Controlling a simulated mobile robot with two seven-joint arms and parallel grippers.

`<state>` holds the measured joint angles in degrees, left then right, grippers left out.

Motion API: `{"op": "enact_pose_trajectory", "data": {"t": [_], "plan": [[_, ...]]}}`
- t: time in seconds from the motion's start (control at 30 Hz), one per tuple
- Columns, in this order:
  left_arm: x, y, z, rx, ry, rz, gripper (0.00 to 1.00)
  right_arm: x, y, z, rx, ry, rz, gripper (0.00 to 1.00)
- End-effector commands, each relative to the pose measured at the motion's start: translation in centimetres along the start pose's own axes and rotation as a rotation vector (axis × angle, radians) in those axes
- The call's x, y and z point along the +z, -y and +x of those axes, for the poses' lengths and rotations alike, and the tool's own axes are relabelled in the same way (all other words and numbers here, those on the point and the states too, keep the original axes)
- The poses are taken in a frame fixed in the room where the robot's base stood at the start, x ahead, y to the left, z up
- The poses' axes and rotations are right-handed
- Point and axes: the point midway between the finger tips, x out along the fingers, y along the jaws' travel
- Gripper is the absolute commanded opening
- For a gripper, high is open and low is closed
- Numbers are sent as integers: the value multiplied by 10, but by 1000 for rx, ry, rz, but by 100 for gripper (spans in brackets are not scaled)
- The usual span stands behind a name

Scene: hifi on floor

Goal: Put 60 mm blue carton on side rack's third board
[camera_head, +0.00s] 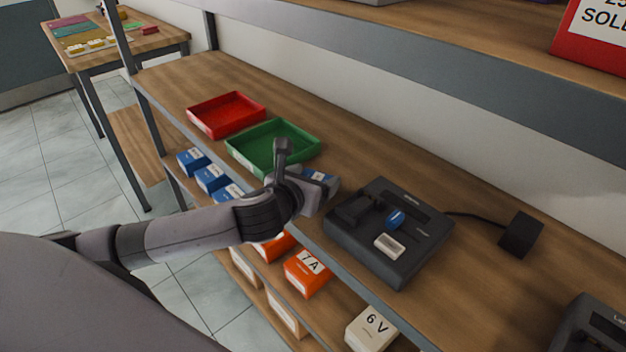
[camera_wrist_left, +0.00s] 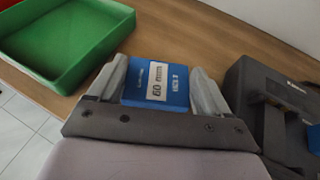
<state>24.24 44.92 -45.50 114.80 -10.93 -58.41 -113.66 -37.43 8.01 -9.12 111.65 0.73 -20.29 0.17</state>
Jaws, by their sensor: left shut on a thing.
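The blue carton (camera_head: 322,176) is between the fingers of my left gripper (camera_head: 312,188). In the left wrist view the carton (camera_wrist_left: 157,82) shows a white label reading 60 mm, with a finger against each side of it. My left gripper (camera_wrist_left: 160,92) is shut on it. The carton is over the front part of a wooden rack board (camera_head: 350,165), between the green tray and a black device. I cannot tell whether it touches the board. My right gripper is not in view. I cannot tell which rack is the side rack.
A green tray (camera_head: 312,145) and a red tray (camera_head: 227,113) stand left of the carton. The black device (camera_head: 400,262) is close on its right. Blue boxes (camera_head: 211,178) and orange boxes (camera_head: 306,272) are on a lower board. A grey-edged board (camera_head: 450,60) hangs above. A wooden table (camera_head: 160,40) stands far left.

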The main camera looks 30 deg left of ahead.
Motion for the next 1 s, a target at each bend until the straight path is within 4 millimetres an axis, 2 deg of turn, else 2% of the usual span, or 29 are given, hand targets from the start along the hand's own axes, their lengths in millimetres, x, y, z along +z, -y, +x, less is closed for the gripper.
{"op": "enact_pose_trajectory", "data": {"t": [0.1,0.47,0.5,0.87,1.0], "plan": [[-8,0,3,-1,0,-1,50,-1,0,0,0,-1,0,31],[-12,1,4,-1,0,0,50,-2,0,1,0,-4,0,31],[-11,1,4,-2,1,-1,89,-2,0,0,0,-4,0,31],[-7,0,3,-1,3,-1,89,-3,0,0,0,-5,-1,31],[-8,0,-8,-1,2,1,89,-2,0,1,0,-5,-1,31]]}}
